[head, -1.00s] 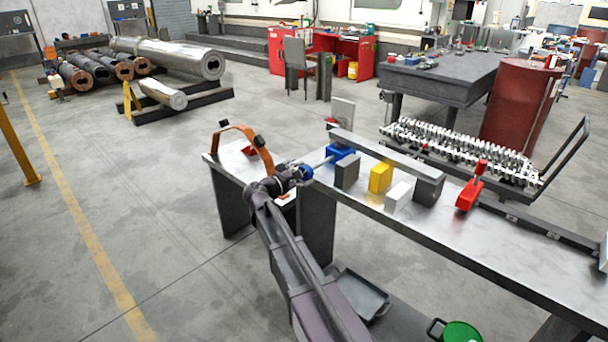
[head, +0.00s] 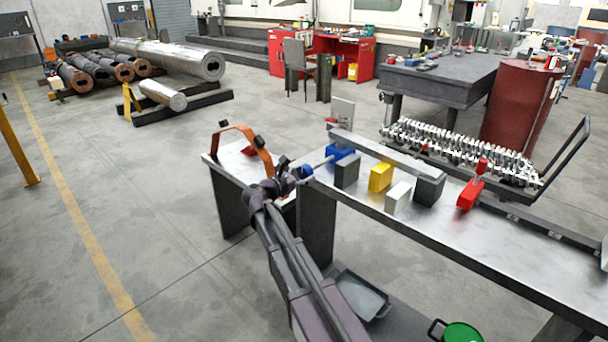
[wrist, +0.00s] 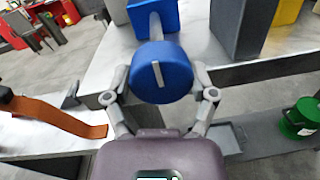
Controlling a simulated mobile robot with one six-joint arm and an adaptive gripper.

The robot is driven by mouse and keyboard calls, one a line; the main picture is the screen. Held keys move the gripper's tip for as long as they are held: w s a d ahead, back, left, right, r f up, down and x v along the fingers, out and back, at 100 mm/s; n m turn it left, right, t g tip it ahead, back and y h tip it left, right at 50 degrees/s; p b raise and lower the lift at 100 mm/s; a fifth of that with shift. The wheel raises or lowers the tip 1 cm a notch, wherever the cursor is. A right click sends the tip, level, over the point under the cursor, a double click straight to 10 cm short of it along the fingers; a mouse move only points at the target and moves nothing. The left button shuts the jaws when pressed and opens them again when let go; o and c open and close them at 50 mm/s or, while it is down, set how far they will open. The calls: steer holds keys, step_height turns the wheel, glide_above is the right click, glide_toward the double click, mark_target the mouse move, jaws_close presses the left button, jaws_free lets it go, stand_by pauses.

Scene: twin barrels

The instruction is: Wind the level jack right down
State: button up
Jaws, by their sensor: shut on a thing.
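The level jack has a blue body (head: 341,153) on the steel bench, with a rod running left to a round blue knob (head: 306,172). In the wrist view the knob (wrist: 150,86) faces me, its white mark nearly upright and leaning slightly left; the blue body (wrist: 169,16) shows behind it. My gripper (wrist: 159,98) is shut on the knob, one finger on each side. In the head view my gripper (head: 296,174) reaches the knob from the left, partly hidden by my wrist. A long grey bar (head: 385,152) lies with its left end by the jack body.
Dark (head: 347,172), yellow (head: 380,178) and white (head: 398,197) blocks stand on the bench right of the jack. A red clamp-like tool (head: 469,193) stands farther right. An orange arch (head: 240,131) rises left of my wrist. A grey tray (head: 362,294) sits below.

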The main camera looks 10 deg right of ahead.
stand_by(0.3)
steer(key=o, duration=1)
steer(key=shift+o, duration=0.2)
steer(key=shift+a, duration=0.1)
steer(key=v, duration=1.1)
steer(key=shift+s+a, duration=0.2)
steer(key=shift+a, duration=0.1)
